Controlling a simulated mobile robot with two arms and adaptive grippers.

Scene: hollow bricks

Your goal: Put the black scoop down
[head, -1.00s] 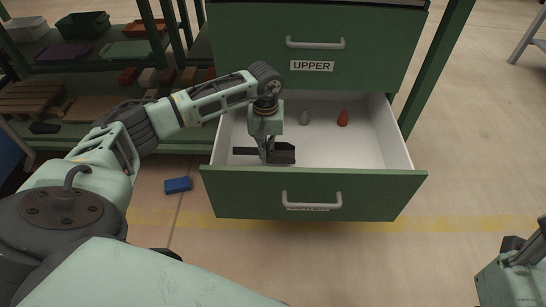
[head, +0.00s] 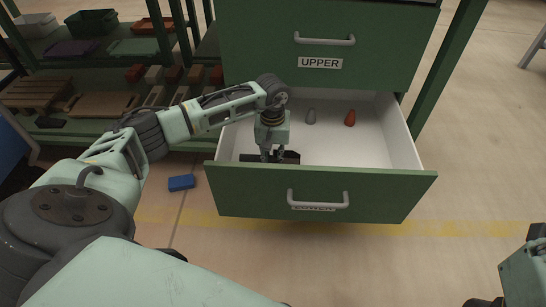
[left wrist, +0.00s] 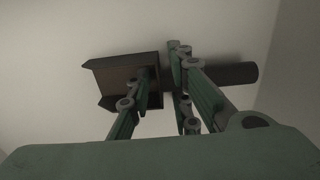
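The black scoop (head: 292,157) is inside the open lower drawer (head: 390,190), close behind its front panel, which hides part of it. In the left wrist view the scoop (left wrist: 105,72) has its pan at left and its handle at right, over the pale drawer floor. My left gripper (head: 273,155) reaches down into the drawer at the scoop. Its two fingers stand apart, spaced along the scoop's length, and look open in the left wrist view (left wrist: 162,72). I cannot tell whether they touch it. My right gripper does not show; only part of my right arm is at the right edge.
A grey piece (head: 311,116) and a red piece (head: 350,118) stand at the back of the drawer. The upper drawer (head: 325,45) is shut above. A blue brick (head: 181,183) lies on the floor at left. Shelves with bins and bricks stand behind at left.

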